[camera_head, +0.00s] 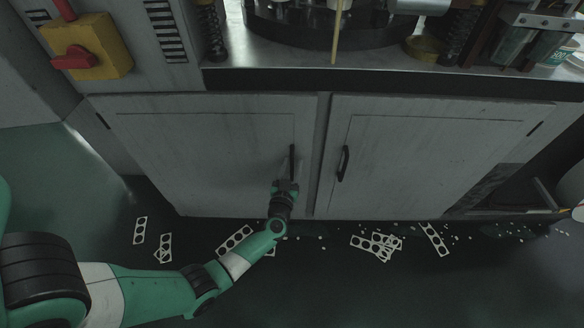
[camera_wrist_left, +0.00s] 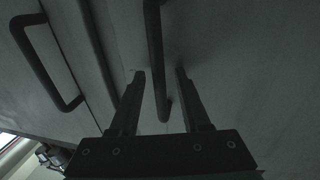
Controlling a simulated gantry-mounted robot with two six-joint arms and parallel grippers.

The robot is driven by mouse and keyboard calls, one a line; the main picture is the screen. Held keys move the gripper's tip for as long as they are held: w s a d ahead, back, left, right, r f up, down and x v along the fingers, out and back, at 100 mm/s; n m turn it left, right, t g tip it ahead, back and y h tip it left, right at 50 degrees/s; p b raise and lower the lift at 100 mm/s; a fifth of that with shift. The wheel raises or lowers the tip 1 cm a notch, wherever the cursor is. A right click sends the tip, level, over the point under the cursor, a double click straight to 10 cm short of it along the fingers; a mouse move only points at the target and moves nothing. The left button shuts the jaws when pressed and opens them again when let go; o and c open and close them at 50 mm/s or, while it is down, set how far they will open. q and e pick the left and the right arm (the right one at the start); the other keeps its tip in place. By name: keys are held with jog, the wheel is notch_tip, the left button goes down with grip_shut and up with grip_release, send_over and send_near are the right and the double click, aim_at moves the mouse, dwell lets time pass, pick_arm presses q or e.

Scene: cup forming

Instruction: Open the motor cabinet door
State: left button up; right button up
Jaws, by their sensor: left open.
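The motor cabinet has two grey doors side by side, both closed: the left door (camera_head: 200,150) and the right door (camera_head: 430,150). The left door's black bar handle (camera_head: 292,158) is near the middle gap, and it also shows in the left wrist view (camera_wrist_left: 156,60). My left gripper (camera_head: 287,183) is at the lower part of this handle. In the left wrist view its two fingers (camera_wrist_left: 159,73) are open, with the handle between them in the picture; contact cannot be told. The right door's handle (camera_head: 343,163) is apart from the gripper. My right gripper is not in view.
A metal worktop (camera_head: 300,78) with machinery overhangs the doors. A yellow box with a red switch (camera_head: 85,47) is at upper left. Several punched strips (camera_head: 376,245) and small scraps lie on the dark floor before the doors.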

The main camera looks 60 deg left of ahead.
pick_arm(q)
grip_shut()
dwell(1.3)
